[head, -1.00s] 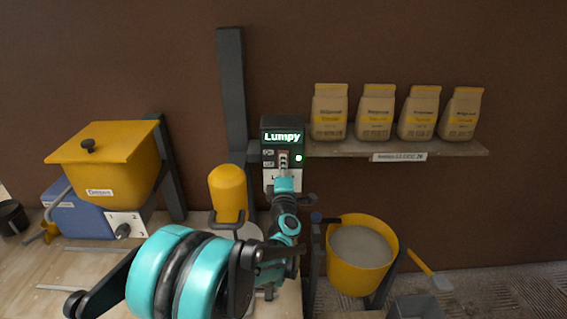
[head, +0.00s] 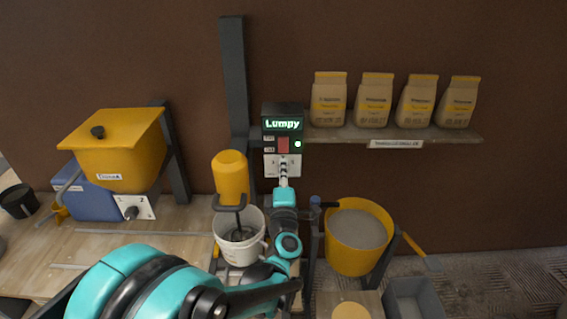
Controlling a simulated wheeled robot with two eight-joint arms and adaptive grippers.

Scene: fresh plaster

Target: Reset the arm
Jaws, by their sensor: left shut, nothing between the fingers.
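My left arm, teal and black, comes in from the lower left and bends up at the middle. Its left gripper (head: 284,172) is shut and empty, just in front of the lower part of the control box (head: 283,124). The box shows "Lumpy" in green, with a red switch and a small green light below. I cannot tell whether the fingertips touch the box. My right gripper is not in view.
A yellow mixer (head: 231,177) stands over a white bucket (head: 240,250) left of my arm. A yellow tub of grey plaster (head: 358,237) is at right. Several bags stand on the shelf (head: 455,137). A yellow hopper (head: 121,147) sits at left, a grey bin (head: 412,297) at lower right.

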